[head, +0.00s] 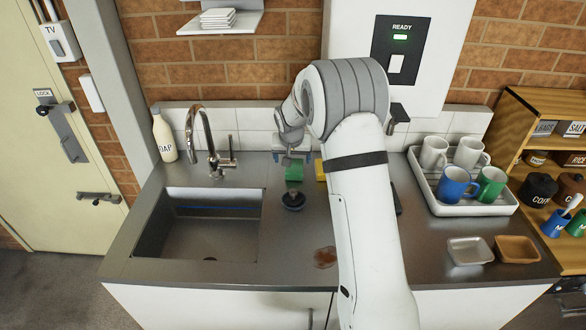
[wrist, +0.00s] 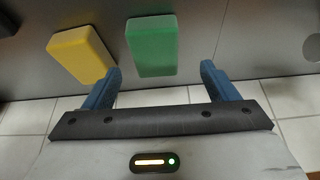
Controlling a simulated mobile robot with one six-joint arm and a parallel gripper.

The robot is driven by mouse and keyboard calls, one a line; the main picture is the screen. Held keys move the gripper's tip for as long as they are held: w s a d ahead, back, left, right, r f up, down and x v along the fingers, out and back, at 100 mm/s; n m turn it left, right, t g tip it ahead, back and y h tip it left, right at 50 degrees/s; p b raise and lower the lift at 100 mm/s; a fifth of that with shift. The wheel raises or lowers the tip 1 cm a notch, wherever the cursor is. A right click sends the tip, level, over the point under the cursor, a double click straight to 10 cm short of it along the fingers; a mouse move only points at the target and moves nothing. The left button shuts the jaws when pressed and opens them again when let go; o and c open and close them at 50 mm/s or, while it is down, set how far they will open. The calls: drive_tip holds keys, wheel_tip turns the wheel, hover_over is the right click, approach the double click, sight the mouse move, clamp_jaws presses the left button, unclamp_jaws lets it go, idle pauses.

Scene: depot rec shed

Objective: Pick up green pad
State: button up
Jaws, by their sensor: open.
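The green pad (head: 294,171) lies flat on the steel counter behind the sink's right side, near the tiled wall. In the wrist view the green pad (wrist: 152,46) is a green block just beyond the fingertips, between their lines and nearer the left finger. My gripper (wrist: 160,72) has two blue fingers spread apart with nothing between them. In the head view my gripper (head: 292,157) is at the back of the counter, just above and behind the green pad, partly hidden by my wrist.
A yellow pad (wrist: 80,54) lies close left of the green one in the wrist view. A dark round-knobbed object (head: 293,201) stands in front of the green pad. The sink (head: 208,225) and tap (head: 209,145) are left. A mug tray (head: 463,209) is right.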

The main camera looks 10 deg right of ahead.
sight(294, 165)
drive_tip(key=x, duration=0.1)
drive_tip(key=p+x, duration=0.1)
drive_tip(key=x, duration=0.2)
drive_tip(key=shift+w+d+f, duration=0.1)
drive_tip(key=shift+d, duration=0.2)
drive_tip(key=shift+c, duration=0.6)
drive_tip(key=c, duration=0.9)
drive_tip(key=shift+c, duration=0.2)
wheel_tip(294, 165, up, 10)
drive_tip(key=b, duration=0.1)
drive_tip(key=shift+b, duration=0.35)
